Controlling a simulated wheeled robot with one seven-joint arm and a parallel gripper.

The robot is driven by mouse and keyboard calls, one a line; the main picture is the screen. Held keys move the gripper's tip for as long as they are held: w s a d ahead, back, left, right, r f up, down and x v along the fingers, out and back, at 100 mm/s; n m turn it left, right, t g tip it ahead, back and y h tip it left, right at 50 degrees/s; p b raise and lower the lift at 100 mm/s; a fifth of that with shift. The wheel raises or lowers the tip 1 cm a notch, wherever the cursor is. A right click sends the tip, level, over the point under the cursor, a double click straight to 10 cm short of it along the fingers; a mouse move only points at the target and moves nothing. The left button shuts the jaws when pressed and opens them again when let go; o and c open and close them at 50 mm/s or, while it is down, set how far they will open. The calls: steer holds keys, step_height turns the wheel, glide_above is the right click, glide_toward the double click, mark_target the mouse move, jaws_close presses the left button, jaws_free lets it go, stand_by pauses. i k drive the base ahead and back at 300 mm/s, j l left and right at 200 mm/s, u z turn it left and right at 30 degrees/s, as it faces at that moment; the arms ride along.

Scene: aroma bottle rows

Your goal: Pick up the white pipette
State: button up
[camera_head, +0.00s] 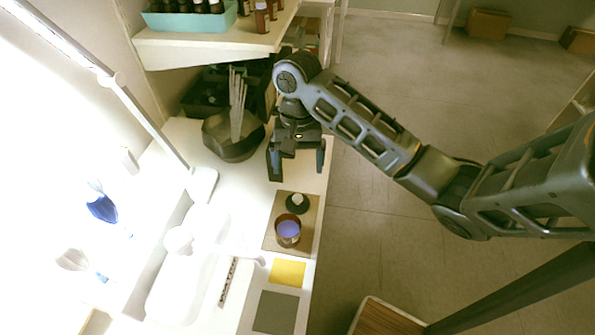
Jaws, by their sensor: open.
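A slim white thing, which looks like the white pipette (246,257), lies by the right edge of a white tray, its end reaching toward the yellow square. The glare on the white counter hides its full outline. My gripper (297,168) hangs over the counter's right side, farther back than the pipette and apart from it. Its two dark fingers are spread and nothing shows between them.
A brown mat (270,240) holds an amber jar with purple contents (288,232) and a black cap-like piece (297,206). A dark bowl with grey sticks (232,148) stands left of my gripper. A lamp post (150,125) rises at left. A shelf (200,48) overhangs the back.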

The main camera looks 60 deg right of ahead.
mark_target(68, 255)
steer(key=k, duration=1)
